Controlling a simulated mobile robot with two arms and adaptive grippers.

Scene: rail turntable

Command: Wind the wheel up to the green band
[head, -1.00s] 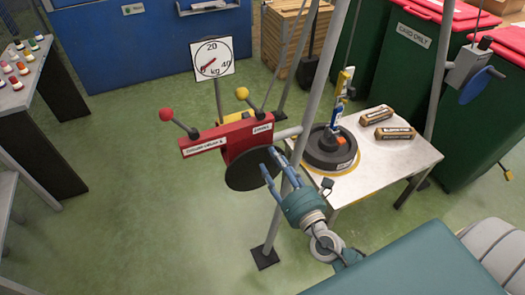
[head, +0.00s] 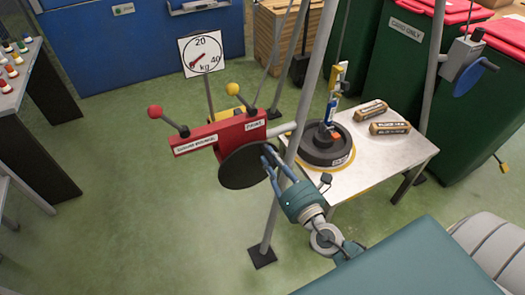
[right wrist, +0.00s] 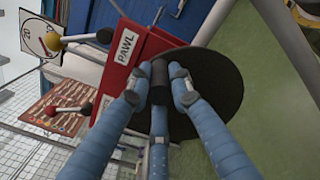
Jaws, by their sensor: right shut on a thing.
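The wheel (head: 240,170) is a dark disc on the side of a red winch body (head: 222,135) with labelled levers. My right gripper (head: 268,160) is at the wheel's near face. In the right wrist view its blue fingers (right wrist: 157,88) are shut around a short black handle (right wrist: 160,73) in front of the disc (right wrist: 210,85). A round white dial (head: 203,53) marked 20, 40 and kg stands behind the winch, its red needle pointing lower left. I cannot make out a green band on it. My left gripper is not in view.
A black round weight (head: 325,150) sits on a white table (head: 385,155), under a blue and yellow hanging link (head: 332,105). Two brown bars lie beside it. A grey frame leg (head: 300,130) stands close to my right gripper. Green floor is open at left.

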